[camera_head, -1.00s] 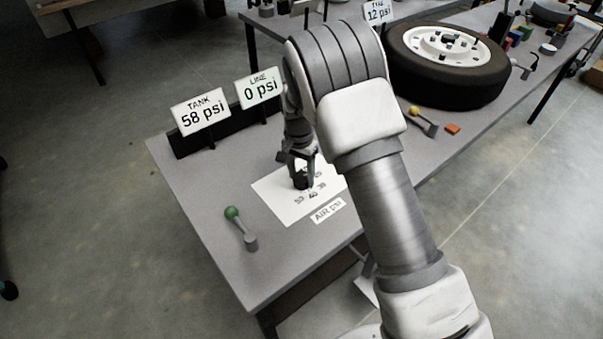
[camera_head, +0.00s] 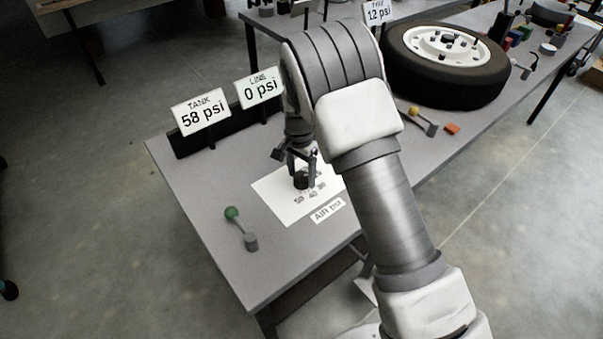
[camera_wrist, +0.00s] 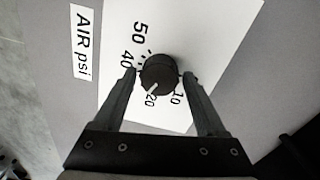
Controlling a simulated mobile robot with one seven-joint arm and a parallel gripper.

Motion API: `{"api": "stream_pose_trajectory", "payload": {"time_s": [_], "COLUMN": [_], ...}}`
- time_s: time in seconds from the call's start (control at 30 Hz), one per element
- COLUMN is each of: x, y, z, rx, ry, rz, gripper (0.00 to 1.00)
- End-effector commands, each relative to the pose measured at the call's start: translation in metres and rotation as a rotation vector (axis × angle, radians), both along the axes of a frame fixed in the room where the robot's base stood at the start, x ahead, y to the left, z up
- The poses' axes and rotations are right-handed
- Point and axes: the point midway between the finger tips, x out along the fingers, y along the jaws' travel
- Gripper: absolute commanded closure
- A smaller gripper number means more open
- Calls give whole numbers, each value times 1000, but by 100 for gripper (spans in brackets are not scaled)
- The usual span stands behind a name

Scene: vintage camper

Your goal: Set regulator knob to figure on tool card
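The regulator knob (camera_wrist: 160,75) is dark and round, on a white dial sheet (camera_head: 277,199) marked 10, 20, 40 and 50 in the wrist view. Its white pointer line aims down-left, near the 20 side of the stretch between 20 and 40; the mark there is hidden behind a finger. My gripper (camera_wrist: 159,72) is open, with one finger on each side of the knob and a small gap at each. In the head view my gripper (camera_head: 297,153) is just above the knob (camera_head: 301,180). No tool card is legible in these frames.
A TANK sign (camera_head: 201,111) reads 58 psi and a LINE sign (camera_head: 259,89) reads 0 psi. An AIR psi label (camera_head: 327,210) lies by the dial. A green-knobbed lever (camera_head: 233,213) stands left. A wheel (camera_head: 447,65), a 12 psi sign (camera_head: 376,12) and a yellow-knobbed lever (camera_head: 414,111) are right.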

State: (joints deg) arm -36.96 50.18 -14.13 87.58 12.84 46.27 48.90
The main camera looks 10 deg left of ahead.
Motion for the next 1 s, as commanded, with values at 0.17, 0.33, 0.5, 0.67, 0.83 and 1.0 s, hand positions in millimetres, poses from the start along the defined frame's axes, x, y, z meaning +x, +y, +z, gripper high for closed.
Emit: {"api": "stream_pose_trajectory", "payload": {"time_s": [0.17,0.33,0.5,0.67,0.83,1.0], "x": [0,0,1,2,3,4], "y": [0,0,1,3,4,6], "z": [0,0,15,48,90,130], "rx": [0,1,2,4,3,2], "ry": [0,1,-1,-3,-3,-4], "rz": [0,0,1,1,0,1], "gripper": [12,12,12,12,12,12]}}
